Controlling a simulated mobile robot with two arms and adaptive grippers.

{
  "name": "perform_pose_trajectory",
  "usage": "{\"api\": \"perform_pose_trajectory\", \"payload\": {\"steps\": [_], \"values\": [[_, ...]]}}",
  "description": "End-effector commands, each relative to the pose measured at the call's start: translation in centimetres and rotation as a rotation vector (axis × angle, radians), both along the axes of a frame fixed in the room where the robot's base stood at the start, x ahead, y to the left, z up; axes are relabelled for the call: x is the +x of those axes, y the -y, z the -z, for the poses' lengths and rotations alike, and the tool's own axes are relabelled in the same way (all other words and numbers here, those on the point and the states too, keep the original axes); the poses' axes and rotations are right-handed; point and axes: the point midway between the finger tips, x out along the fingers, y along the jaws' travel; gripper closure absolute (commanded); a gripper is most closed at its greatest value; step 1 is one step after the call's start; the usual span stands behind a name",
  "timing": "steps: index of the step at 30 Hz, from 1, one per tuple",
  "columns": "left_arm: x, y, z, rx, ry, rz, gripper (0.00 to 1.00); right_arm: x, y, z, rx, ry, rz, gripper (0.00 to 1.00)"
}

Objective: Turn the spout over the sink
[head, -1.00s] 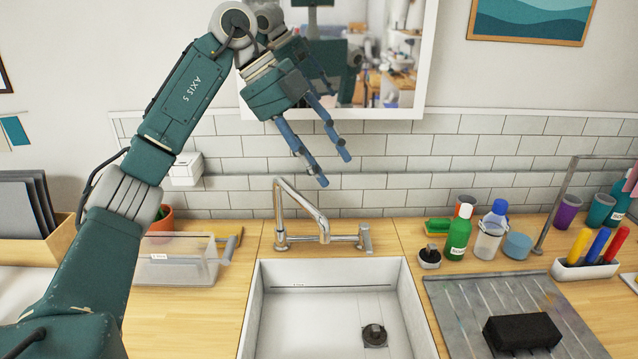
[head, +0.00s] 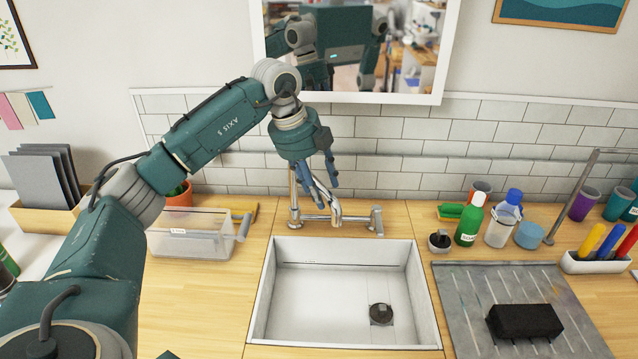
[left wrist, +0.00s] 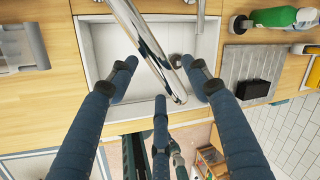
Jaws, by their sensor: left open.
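The chrome spout (head: 335,210) belongs to the tap at the back edge of the white sink (head: 257,300). Its bent tube rises at the left, partly behind my gripper, and comes down over the sink's rear rim. My left gripper (head: 328,190) is open, pointing down at the spout. In the left wrist view the spout (left wrist: 150,45) runs between the spread fingers of the gripper (left wrist: 160,80), with gaps on both sides. I cannot tell whether any finger touches it. My right gripper is not in view.
A clear bin (head: 190,242) stands left of the sink. A black block (head: 524,322) lies on the grey drainboard (head: 460,300). The basin is empty except for its drain.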

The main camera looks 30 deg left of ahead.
Motion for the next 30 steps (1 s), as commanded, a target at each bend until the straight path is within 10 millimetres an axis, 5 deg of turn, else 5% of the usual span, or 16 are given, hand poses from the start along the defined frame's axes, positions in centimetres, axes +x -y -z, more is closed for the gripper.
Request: {"api": "perform_pose_trajectory", "payload": {"steps": [9,17,30], "values": [[0.1,0.1,0.4,0.0,0.001,0.0,0.51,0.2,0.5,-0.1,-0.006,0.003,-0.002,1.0],[0.1,0.1,0.3,0.0,0.001,0.0,1.0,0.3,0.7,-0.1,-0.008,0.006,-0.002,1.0],[2.4,1.2,0.2,-0.001,0.002,-0.135,1.0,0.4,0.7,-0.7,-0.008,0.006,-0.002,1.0]]}}
